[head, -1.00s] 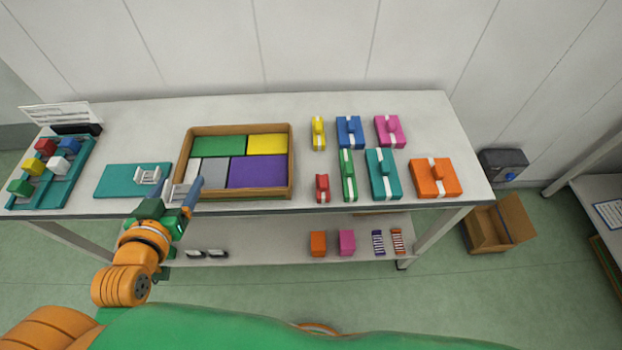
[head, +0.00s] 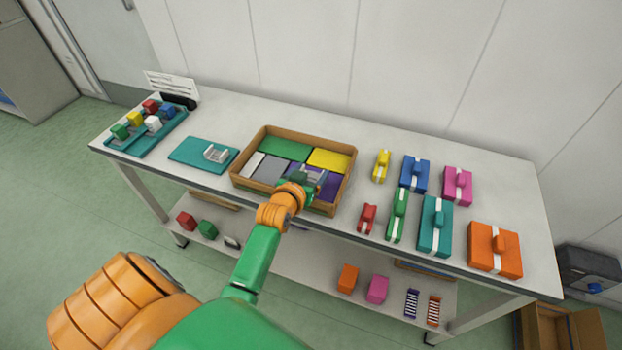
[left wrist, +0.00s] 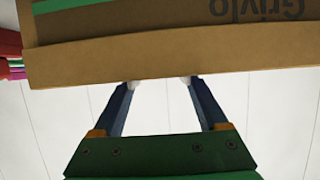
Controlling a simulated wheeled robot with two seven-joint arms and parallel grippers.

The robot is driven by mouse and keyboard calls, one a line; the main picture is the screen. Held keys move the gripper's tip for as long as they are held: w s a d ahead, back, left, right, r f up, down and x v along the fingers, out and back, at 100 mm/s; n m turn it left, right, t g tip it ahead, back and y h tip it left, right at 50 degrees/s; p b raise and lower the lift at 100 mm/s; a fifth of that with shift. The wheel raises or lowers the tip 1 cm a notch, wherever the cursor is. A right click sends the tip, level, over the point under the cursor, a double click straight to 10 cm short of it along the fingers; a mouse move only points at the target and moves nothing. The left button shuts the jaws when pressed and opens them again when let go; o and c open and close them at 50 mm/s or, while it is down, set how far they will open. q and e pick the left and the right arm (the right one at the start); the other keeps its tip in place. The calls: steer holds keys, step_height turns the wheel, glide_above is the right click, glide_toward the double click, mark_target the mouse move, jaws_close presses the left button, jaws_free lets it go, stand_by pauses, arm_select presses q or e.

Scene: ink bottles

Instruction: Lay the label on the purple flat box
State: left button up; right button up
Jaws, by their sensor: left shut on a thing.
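The purple flat box (head: 333,188) lies in the front right part of the cardboard crate (head: 242,183), partly hidden by my left gripper (head: 311,178). My left gripper is over this box, its fingers shut on a small pale grey piece, seemingly the label, mostly hidden in the head view. I cannot tell whether that piece touches the box. In the left wrist view the blue fingers (left wrist: 160,85) stand apart, with their tips at the edge of a cardboard wall (left wrist: 150,55). A similar pale piece (head: 216,154) lies on the teal plate (head: 190,152). My right gripper is not in view.
Several banded boxes, including a teal one (head: 430,235), stand to the right. A teal rack (head: 140,148) with coloured cubes stands at the left.

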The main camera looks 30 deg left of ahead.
arm_select(q)
steer(key=shift+a+f, duration=0.15)
steer(key=shift+f, duration=0.85)
steer(key=o, duration=1.2)
